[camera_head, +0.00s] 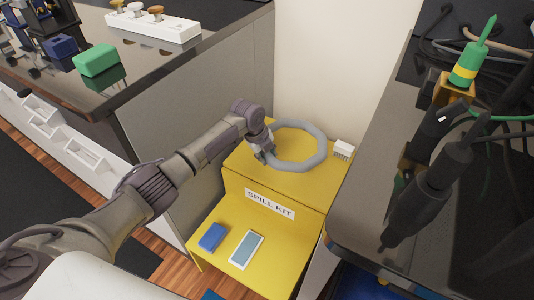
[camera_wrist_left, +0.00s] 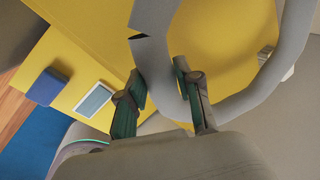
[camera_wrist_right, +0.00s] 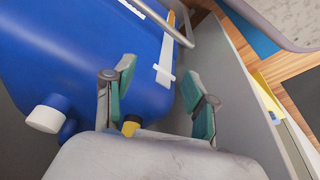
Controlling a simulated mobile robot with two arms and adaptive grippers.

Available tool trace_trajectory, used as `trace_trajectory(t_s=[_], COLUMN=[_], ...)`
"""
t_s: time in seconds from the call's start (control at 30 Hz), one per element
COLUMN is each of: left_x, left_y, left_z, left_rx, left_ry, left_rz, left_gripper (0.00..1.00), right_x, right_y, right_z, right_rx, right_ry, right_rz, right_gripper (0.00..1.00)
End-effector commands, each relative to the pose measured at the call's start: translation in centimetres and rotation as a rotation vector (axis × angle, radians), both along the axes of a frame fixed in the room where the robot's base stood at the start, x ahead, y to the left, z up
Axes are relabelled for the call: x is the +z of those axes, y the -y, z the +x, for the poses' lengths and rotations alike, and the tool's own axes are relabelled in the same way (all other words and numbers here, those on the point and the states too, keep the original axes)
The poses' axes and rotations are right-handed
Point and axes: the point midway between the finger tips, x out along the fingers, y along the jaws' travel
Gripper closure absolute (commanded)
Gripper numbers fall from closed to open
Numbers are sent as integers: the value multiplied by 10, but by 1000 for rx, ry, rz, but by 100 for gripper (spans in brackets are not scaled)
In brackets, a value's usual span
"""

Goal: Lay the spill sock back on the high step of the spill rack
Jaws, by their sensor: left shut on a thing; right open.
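The spill sock (camera_head: 322,148) is a grey ring at the high step (camera_head: 300,186) of the yellow spill rack, which has a "SPILL KIT" label on its front. My left gripper (camera_head: 263,152) is shut on the near-left part of the ring. In the left wrist view the sock (camera_wrist_left: 250,95) passes between the fingers (camera_wrist_left: 160,78), with yellow surface beneath. I cannot tell whether the ring touches the step all round. My right gripper (camera_wrist_right: 160,72) is open and empty, in front of a blue drum (camera_wrist_right: 70,60) in the right wrist view.
A small white block (camera_head: 343,149) stands on the high step, right of the ring. The low step holds a blue block (camera_head: 212,237) and a white-framed pad (camera_head: 246,249). A grey cabinet side stands left, a dark counter (camera_head: 365,215) right, a wall behind.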

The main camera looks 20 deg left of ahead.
Motion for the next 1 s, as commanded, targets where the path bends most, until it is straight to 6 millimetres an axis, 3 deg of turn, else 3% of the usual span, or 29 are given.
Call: trace_trajectory(t_s=[0.63, 1.0], left_x=[-37, -49], left_y=[0, 0], left_z=[0, 0], left_rx=[-1, -1], left_ry=[1, 1], left_rz=[0, 0], left_gripper=[100, 100], right_x=[59, 50], right_y=[3, 3], right_z=[-16, -16], right_rx=[-4, -5], right_ry=[34, 32], right_rz=[1, 1], right_gripper=[44, 44])
